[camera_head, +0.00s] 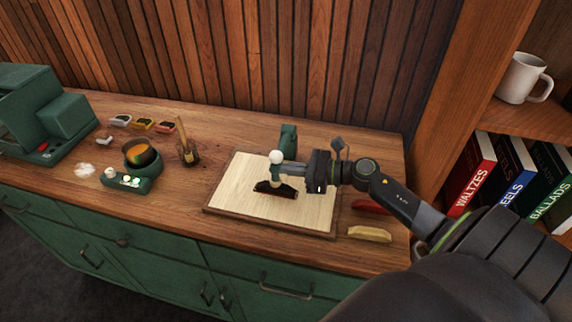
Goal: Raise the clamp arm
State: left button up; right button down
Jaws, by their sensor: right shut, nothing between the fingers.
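A pale wooden board (240,195) with a darker rim lies on the workbench. A green clamp post (289,136) stands at its back edge. A round white knob (276,156), apparently the end of the clamp arm, shows in front of the post. Below it a dark, red-edged piece (278,189) lies on the board. My right gripper (281,171) comes in from the right, shut and empty, with its fingertips close beside the knob and just under it. I cannot tell whether they touch. The gripper hides most of the clamp arm. My left gripper is not in view.
A glue pot (142,154) on a green base, a jar with a brush (187,152) and a green machine (45,115) stand to the left. A yellowish block (369,233) and a red one (370,206) lie right of the board. A shelf with a mug (523,78) borders the right.

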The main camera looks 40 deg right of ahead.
jog(key=shift+w+a+f, duration=0.1)
jog(key=shift+w+a, duration=0.05)
jog(key=shift+w, duration=0.05)
dwell(0.4)
jog(key=shift+r+m+p, duration=0.3)
jog(key=shift+r+p, duration=0.05)
jog(key=shift+r, duration=0.1)
jog(key=shift+a+r, duration=0.1)
jog(key=shift+r, duration=0.1)
jog(key=shift+r+m+p, duration=0.85)
jog(key=shift+r+m, duration=0.05)
jog(key=shift+r, duration=0.15)
jog(key=w+d+r+m+y, duration=0.1)
jog(key=w+d+r+m, duration=0.2)
jog(key=r+m, duration=0.2)
jog(key=w+d+r+m+g+y, duration=0.1)
jog(key=w+d+r+m, duration=0.2)
jog(key=m, duration=0.5)
jog(key=shift+d+r+y, duration=0.4)
jog(key=shift+d+r, duration=0.3)
jog(key=shift+r, duration=0.7)
